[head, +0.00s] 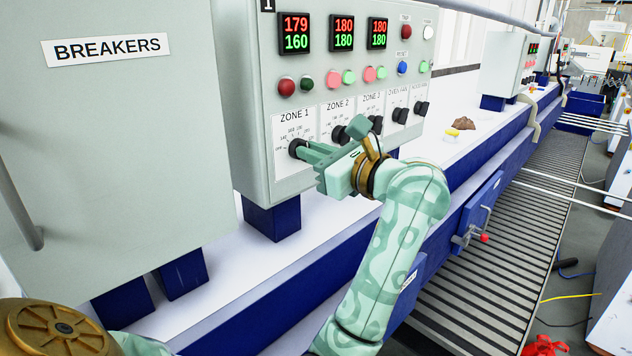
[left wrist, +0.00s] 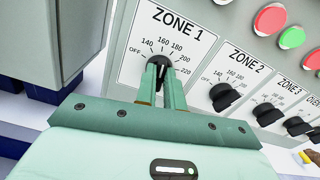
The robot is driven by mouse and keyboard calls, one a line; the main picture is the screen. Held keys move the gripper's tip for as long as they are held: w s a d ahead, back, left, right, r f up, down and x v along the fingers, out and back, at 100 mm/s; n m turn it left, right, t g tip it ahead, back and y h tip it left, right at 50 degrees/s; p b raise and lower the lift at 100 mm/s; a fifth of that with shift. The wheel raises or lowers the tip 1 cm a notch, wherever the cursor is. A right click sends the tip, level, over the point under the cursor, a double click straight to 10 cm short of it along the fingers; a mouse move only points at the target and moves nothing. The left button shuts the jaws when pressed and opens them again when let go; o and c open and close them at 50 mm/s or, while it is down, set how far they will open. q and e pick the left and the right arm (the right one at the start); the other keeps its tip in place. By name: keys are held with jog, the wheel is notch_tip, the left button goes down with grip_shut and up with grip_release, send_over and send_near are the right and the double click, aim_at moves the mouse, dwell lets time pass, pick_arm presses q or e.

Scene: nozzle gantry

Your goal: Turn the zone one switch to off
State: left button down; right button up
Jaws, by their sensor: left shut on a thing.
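The zone one switch is a black rotary knob (head: 295,149) on the white ZONE 1 plate (head: 292,116), at the lower left of the grey control panel (head: 246,110). My left gripper (head: 303,151) reaches it from the right and is shut on the knob. In the left wrist view the two green fingers (left wrist: 161,85) close around the knob (left wrist: 158,61), below a dial marked from 140 to 220. The fingers hide much of the knob, so I cannot tell its pointer setting. My right gripper is not in view.
Similar knobs for ZONE 2 (head: 338,133) and ZONE 3 (head: 376,125) sit close to the right. The display (head: 295,33) above ZONE 1 reads 179 over 160. A grey BREAKERS cabinet (head: 110,130) stands at the left. A roller conveyor (head: 500,250) runs at the right.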

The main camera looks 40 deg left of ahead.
pick_arm(q)
jog(key=shift+s+f+n+b, duration=0.1)
jog(key=shift+f+n+b, duration=0.05)
jog(key=shift+n+b, duration=3.55)
jog(key=shift+s+f+n+b, duration=0.1)
jog(key=shift+n+b, duration=2.6)
jog(key=shift+b, duration=1.95)
jog(key=c, duration=1.5)
grip_release()
jog(key=shift+a, duration=0.1)
jog(key=s+d, duration=0.1)
jog(key=d, duration=1.5)
jog(key=shift+s+d+b, duration=0.15)
jog(key=shift+b, duration=0.2)
